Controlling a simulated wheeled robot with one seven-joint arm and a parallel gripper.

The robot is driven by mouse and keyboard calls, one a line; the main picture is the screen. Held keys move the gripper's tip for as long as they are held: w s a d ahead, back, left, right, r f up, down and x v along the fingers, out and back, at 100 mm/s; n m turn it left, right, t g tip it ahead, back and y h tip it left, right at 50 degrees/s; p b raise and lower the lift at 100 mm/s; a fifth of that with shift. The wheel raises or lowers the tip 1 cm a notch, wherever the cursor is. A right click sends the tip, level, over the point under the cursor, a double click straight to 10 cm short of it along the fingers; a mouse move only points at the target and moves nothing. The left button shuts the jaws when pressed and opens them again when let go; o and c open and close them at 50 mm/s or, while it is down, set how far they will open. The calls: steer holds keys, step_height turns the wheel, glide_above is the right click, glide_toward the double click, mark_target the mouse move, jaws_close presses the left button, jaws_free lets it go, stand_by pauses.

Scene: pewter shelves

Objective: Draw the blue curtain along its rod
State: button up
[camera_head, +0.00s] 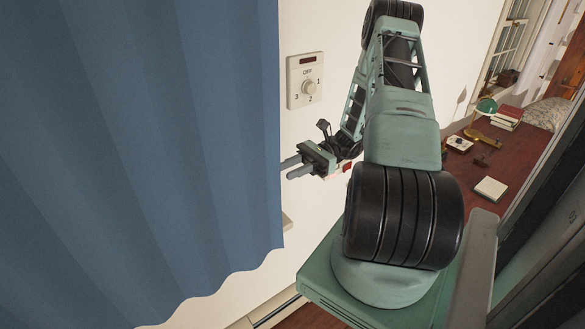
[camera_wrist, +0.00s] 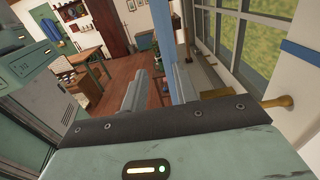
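The blue curtain (camera_head: 150,130) hangs in wide folds and fills the left of the head view. Its wavy lower hem and straight right edge show. Its rod is out of the head view. My gripper (camera_head: 287,168) points left, with its fingertips right at the curtain's right edge in the picture. I cannot tell whether they touch it.
A white wall switch with a dial (camera_head: 305,80) is above my gripper. A dark red desk (camera_head: 500,165) with books and a green lamp is at the right.

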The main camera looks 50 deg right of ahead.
steer(key=shift+d, duration=0.1)
steer(key=b+v, duration=0.6)
steer(key=v, duration=1.1)
steer(key=shift+b, duration=0.4)
steer(key=shift+d, duration=0.1)
